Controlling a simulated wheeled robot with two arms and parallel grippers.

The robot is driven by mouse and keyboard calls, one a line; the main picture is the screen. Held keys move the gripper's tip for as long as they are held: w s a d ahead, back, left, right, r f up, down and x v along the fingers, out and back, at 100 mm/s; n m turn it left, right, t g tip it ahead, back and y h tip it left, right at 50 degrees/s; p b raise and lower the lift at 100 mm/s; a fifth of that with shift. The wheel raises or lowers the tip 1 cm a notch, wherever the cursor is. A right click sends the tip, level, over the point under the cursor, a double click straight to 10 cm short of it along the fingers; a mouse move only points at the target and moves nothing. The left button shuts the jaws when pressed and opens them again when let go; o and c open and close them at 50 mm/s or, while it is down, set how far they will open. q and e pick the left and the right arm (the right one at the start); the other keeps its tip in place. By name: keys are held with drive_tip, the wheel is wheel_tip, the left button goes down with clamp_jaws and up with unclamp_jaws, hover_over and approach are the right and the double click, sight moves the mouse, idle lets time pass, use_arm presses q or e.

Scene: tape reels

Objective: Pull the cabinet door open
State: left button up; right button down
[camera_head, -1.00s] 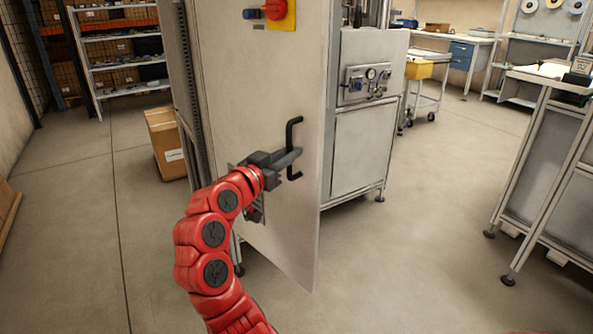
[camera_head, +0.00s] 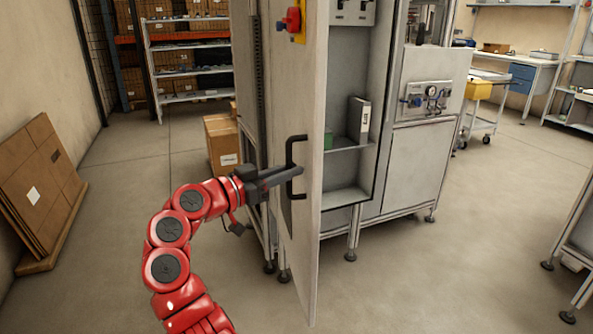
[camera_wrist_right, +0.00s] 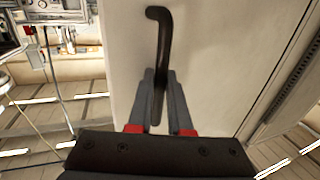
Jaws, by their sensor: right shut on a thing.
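The cabinet door (camera_head: 306,230) stands ajar in the head view, swung out toward me and seen at a steep angle. The cabinet's inside (camera_head: 349,75) shows to the right of it, with shelves and a white binder (camera_head: 358,120). The black door handle (camera_head: 290,152) is a vertical bar on the door's outer face. My right gripper (camera_head: 296,172) is shut on the handle's lower part. In the right wrist view the handle (camera_wrist_right: 161,50) runs down between the two grey fingers (camera_wrist_right: 160,95). My left gripper is in neither view.
A cardboard box (camera_head: 222,145) stands on the floor left of the cabinet. Flat cardboard (camera_head: 40,180) leans at the far left wall. A workbench (camera_head: 575,250) stands at the right edge. The floor (camera_head: 420,280) in front of the cabinet is clear.

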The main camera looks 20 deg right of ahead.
drive_tip(key=shift+w+r, duration=0.15)
drive_tip(key=shift+r, duration=0.05)
drive_tip(key=c, duration=1.3)
unclamp_jaws()
drive_tip(key=o, duration=0.5)
drive_tip(key=shift+w+f, duration=0.1)
drive_tip(key=shift+f, duration=0.05)
drive_tip(key=shift+c, duration=0.2)
drive_tip(key=p+v, duration=0.3)
drive_tip(key=v, duration=1.4)
drive_tip(key=shift+s+a, duration=0.2)
